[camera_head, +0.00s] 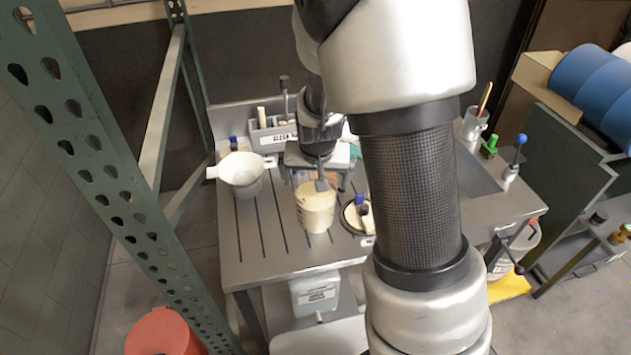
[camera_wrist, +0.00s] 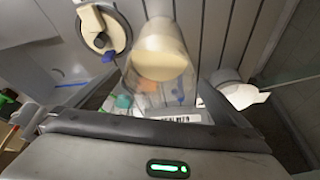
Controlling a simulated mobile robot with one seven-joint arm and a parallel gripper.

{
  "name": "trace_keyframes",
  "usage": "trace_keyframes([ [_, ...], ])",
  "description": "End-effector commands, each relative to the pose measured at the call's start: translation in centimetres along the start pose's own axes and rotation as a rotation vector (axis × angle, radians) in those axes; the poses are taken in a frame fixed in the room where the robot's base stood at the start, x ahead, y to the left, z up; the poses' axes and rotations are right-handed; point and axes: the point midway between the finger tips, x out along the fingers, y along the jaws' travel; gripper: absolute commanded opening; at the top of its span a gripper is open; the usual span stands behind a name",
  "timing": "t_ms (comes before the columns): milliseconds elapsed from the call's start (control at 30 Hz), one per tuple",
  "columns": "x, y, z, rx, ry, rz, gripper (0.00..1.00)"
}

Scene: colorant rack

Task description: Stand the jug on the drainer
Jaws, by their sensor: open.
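A cream, translucent jug (camera_head: 316,210) with faint side markings stands upright on the grooved drainer (camera_head: 262,250) in the head view. My gripper (camera_head: 322,184) is just above and behind its rim, with part of the jug's top hidden by it. In the wrist view the jug (camera_wrist: 160,52) is ahead of my gripper (camera_wrist: 165,112), whose dark fingers are spread apart. Nothing is clearly held between them. Whether a finger touches the jug cannot be told.
A white funnel-like vessel (camera_head: 241,168) stands left of the jug. A round dark-rimmed lid or dish (camera_head: 352,217) with a brush-like item lies close on its right. A grey labelled caddy (camera_head: 272,135) is at the back. Bare drainer lies in front and left.

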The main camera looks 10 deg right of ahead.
Motion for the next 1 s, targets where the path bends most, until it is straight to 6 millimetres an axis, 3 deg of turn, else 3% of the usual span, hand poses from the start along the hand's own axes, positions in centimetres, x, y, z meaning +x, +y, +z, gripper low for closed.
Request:
trace_keyframes([
  [100,-3.1,-0.2,-0.2,-0.002,0.004,-0.004,1.00],
  [300,-7.0,-0.2,-0.1,-0.002,0.003,-0.004,1.00],
  [667,-11.4,0.2,0.3,-0.002,-0.002,-0.028,1.00],
  [867,-18.4,1.1,2.4,-0.052,0.003,-0.108,1.00],
  [1000,-23.5,2.2,4.9,-0.121,0.028,-0.137,1.00],
])
